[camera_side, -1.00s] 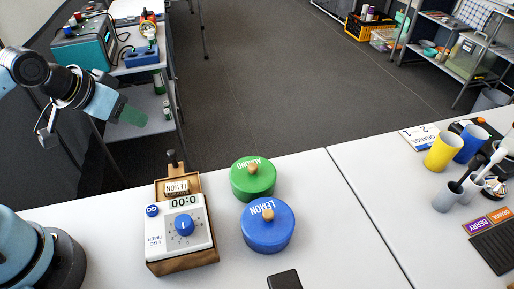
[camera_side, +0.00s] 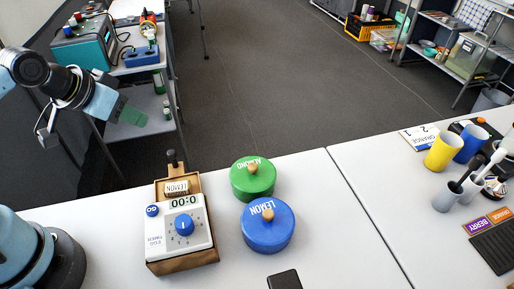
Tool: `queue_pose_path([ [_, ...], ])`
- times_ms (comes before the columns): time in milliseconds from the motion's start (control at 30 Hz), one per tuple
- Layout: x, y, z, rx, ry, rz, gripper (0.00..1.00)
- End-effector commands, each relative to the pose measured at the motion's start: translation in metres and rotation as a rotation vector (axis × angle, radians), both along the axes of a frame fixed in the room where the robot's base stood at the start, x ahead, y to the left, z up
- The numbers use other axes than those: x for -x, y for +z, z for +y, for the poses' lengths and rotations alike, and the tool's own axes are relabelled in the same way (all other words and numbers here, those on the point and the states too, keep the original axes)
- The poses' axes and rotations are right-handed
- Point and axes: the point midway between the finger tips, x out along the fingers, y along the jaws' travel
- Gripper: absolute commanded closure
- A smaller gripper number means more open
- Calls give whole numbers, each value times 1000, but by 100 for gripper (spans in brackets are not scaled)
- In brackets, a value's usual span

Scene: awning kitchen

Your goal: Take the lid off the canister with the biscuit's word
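Two round lidded canisters stand side by side on the white table. The green canister (camera_side: 253,183) reads ALMOND on its lid. The blue canister (camera_side: 267,231) reads LEMON and is nearer the camera. Both lids are on, each with a wooden knob. A pale biscuit-like piece (camera_side: 176,188) lies in a wooden holder behind the timer; its small upside-down word looks like LEMON, but is hard to read. My gripper (camera_side: 132,116) is raised at the upper left, well away from both canisters. It is seen small and side-on; its fingers cannot be told apart, and nothing shows held.
A timer box (camera_side: 180,230) with a blue dial stands left of the canisters. A black object (camera_side: 284,280) lies at the front edge. A yellow cup (camera_side: 442,152), a blue cup (camera_side: 472,143) and a dark rack (camera_side: 497,250) are at the right. Table between is clear.

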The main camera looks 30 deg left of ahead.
Motion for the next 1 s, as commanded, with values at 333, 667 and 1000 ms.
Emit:
queue_pose_path([
  [333,0,0,0,0,0,0,49],
  [667,-10,11,-25,63,15,59,49],
  [1000,-33,39,-142,217,158,344,49],
])
